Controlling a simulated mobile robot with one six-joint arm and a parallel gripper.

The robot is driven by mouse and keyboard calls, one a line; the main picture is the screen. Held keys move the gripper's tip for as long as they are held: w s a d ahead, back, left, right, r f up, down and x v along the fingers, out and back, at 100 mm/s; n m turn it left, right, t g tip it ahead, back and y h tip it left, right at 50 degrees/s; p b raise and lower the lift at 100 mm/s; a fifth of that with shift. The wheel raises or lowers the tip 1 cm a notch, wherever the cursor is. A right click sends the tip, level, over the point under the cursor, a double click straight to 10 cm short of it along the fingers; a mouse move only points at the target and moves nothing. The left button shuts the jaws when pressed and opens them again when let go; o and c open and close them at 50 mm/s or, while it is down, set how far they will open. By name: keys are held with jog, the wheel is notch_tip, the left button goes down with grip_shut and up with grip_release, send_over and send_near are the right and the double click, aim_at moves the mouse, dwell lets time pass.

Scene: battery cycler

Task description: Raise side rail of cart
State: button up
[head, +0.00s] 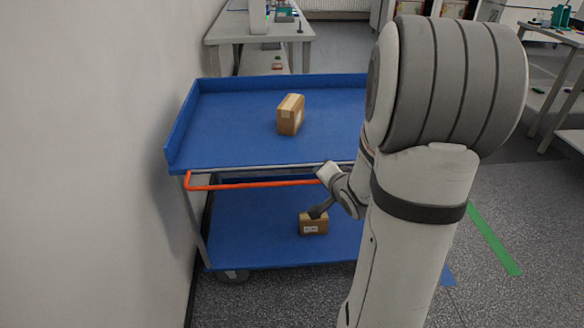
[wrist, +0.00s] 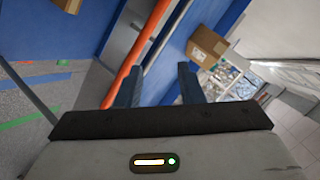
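The blue cart (head: 225,125) has two shelves with raised edges. Its orange side rail (head: 255,184) runs level along the near side, just below the top shelf's edge. My gripper (head: 317,212) is below the rail, in front of the lower shelf; its fingertips are hard to make out in the head view. In the wrist view my gripper (wrist: 158,68) is open, with nothing seen held between its two dark fingers. The orange rail (wrist: 140,55) slants past the left finger, seemingly beside it; I cannot tell whether they touch.
A cardboard box (head: 291,114) stands on the top shelf, and another box (head: 313,225) is on the lower shelf behind my gripper. A white wall (head: 90,160) is close on the cart's left. My arm hides the cart's right end. A grey table (head: 260,32) stands behind.

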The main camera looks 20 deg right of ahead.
aim_at(318, 183)
notch_tip(318, 183, down, 6)
jog(key=d+m+t+y+b, duration=0.1)
jog(key=m+t+y+b, duration=0.2)
jog(key=m+t, duration=0.15)
jog(key=shift+m+g, duration=0.25)
jog(key=shift+g, duration=0.1)
jog(key=w, duration=0.2)
jog(key=w+b, duration=0.1)
jog(key=w, duration=0.4)
jog(key=shift+a+f, duration=0.35)
jog(key=shift+c, duration=0.4)
grip_shut()
jog(key=shift+a+r, duration=0.1)
jog(key=shift+r, duration=0.05)
